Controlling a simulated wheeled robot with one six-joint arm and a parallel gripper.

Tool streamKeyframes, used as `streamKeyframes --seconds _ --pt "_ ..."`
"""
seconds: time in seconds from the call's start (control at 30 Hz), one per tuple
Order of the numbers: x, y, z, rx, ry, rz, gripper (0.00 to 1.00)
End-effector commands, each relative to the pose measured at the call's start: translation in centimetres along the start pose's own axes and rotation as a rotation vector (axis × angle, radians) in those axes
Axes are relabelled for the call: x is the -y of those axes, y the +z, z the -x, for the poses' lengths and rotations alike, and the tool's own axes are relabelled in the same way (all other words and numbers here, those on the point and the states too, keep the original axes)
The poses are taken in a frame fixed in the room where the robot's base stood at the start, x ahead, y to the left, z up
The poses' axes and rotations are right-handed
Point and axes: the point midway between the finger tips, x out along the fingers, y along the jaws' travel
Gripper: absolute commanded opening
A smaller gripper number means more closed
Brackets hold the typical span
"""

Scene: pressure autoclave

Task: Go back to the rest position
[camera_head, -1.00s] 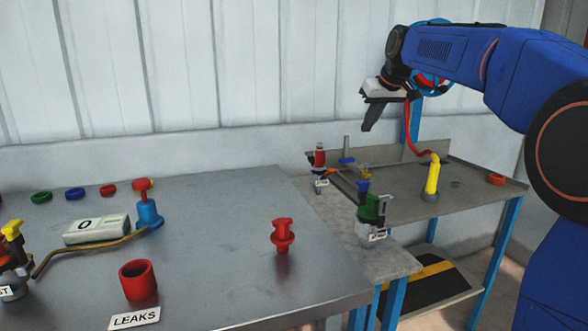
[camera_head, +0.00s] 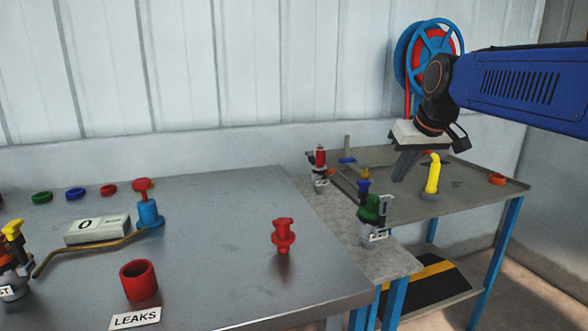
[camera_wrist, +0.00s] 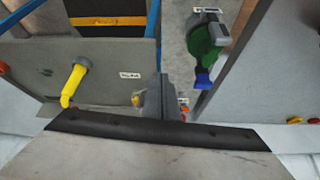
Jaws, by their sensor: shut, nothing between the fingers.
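My gripper (camera_head: 405,164) is shut and empty. It hangs in the air in the head view, in front of the hose reel and over the back of the side table (camera_head: 475,198). In the wrist view its dark fingers (camera_wrist: 163,97) point down between the yellow pipe (camera_wrist: 74,84) and the green and blue fitting (camera_wrist: 204,45). The yellow pipe also stands on the side table in the head view (camera_head: 432,174). The green and blue fitting also shows in the head view (camera_head: 372,212).
A blue hose reel (camera_head: 412,62) hangs on the wall behind my arm. The steel workbench (camera_head: 220,260) holds a red plug (camera_head: 284,236), a red cup (camera_head: 138,280) and a display box (camera_head: 97,229). A red-topped fitting (camera_head: 319,168) stands at the back. An orange ring (camera_head: 497,179) lies at right.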

Motion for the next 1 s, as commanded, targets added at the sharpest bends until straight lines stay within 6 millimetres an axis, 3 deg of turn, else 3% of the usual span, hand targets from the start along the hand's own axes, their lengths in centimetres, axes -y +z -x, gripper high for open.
streamKeyframes --seconds 0.03,0.33,0.6,0.7,0.83,1.0 --pt "0.1 2.4 0.1 0.006 0.006 -0.009 0.00" --pt "0.6 15.5 -1.0 0.045 0.039 -0.068 0.00" --pt "1.1 27.4 -3.5 0.077 0.069 -0.117 0.00" --pt "1.3 31.0 -4.5 0.088 0.078 -0.133 0.00" --pt "1.4 34.1 -5.6 0.096 0.086 -0.145 0.00" --pt "1.5 35.6 -6.1 0.101 0.090 -0.152 0.00"
